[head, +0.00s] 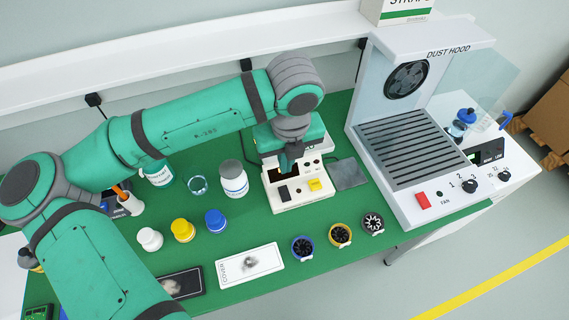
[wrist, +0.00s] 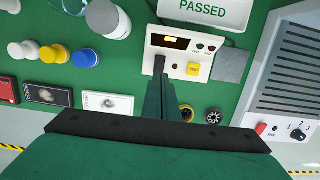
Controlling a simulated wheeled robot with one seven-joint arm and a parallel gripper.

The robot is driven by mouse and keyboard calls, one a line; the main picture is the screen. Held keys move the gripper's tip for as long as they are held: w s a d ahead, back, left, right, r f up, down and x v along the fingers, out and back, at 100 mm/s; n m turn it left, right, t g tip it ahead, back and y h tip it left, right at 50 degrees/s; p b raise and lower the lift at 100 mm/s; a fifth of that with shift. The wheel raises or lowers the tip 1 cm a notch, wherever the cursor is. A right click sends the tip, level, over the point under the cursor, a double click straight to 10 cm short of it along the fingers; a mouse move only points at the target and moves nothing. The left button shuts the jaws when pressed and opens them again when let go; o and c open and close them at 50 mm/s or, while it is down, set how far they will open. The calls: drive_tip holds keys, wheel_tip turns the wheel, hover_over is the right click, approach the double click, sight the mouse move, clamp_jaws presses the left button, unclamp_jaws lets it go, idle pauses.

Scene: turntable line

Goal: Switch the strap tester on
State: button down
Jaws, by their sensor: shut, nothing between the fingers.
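The strap tester (head: 300,202) is a white box on the green bench, with a black rocker switch (head: 284,193) at its front left and a yellow button (head: 314,184) at its front right. The wrist view shows its dark display window (wrist: 171,42) with a dim amber patch, two small lamps beside it, and the yellow TEST button (wrist: 194,70). My gripper (head: 286,166) is shut and empty, pointing down over the tester. In the wrist view its fingertips (wrist: 159,80) are close to the black switch (wrist: 160,64); I cannot tell whether they touch it.
A grey mat (head: 348,173) lies right of the tester, and the dust hood (head: 402,150) stands beyond it. Coloured bottles (head: 183,230), a COVER card (head: 249,264) and small fans (head: 340,235) line the front. A PASSED tray (wrist: 203,12) is behind.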

sight(283, 189)
drive_tip(key=f, duration=0.4)
drive_tip(key=w+f, duration=0.1)
drive_tip(key=f, duration=0.7)
drive_tip(key=shift+w+a+f, duration=0.2)
drive_tip(key=shift+w, duration=0.15)
